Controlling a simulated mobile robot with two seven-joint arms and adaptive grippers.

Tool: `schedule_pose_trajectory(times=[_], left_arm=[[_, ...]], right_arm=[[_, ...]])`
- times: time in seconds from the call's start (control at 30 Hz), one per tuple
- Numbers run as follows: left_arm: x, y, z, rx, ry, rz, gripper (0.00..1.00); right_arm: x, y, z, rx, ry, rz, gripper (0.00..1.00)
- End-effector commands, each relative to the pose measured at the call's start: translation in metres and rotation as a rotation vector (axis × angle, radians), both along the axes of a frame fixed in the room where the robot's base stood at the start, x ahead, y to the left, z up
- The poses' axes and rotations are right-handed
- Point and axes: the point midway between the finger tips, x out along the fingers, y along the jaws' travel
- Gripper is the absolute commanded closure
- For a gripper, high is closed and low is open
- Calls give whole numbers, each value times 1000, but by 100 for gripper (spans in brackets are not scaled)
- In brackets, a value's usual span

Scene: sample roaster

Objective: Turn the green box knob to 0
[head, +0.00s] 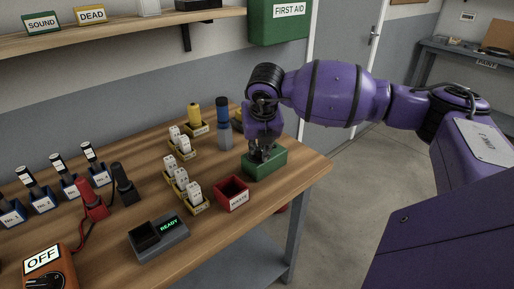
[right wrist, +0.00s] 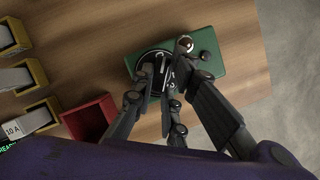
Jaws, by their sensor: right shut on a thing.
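The green box (head: 265,165) sits on the wooden table near its right end. My right gripper (head: 261,152) is directly above it, pointing down. In the right wrist view the green box (right wrist: 205,57) shows a round black dial area, and my right gripper (right wrist: 168,80) is shut on the knob (right wrist: 163,68) there. The fingers hide most of the knob, and I cannot read which mark it points at. A small light-coloured round part (right wrist: 184,44) and a dark one sit on the right side of the box top. My left gripper is not in view.
A red open bin (head: 232,194) stands just left of the green box. Yellow holders with white blocks (head: 188,188), a blue-topped bottle (head: 223,122) and a grey device reading READY (head: 159,238) are further left. An orange meter reading OFF (head: 48,266) is at front left.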

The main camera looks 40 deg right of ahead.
Motion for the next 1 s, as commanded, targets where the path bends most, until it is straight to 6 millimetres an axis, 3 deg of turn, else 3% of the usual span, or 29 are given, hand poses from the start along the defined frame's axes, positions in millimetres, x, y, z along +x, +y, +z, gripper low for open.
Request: schedule_pose_trajectory(times=[0.33, 0.83, 0.87, 0.9, 1.0], left_arm=[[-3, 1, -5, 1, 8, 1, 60], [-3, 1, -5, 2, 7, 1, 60], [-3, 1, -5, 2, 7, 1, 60], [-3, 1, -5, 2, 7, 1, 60], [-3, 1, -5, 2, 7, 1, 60]], right_arm=[[0, -2, 0, -1, -1, 135, 100], [0, -2, 1, -1, -2, 156, 100], [0, -2, 1, -1, -2, 156, 86], [0, -2, 1, -1, -2, 156, 80], [0, -2, 1, -1, -2, 155, 79]])
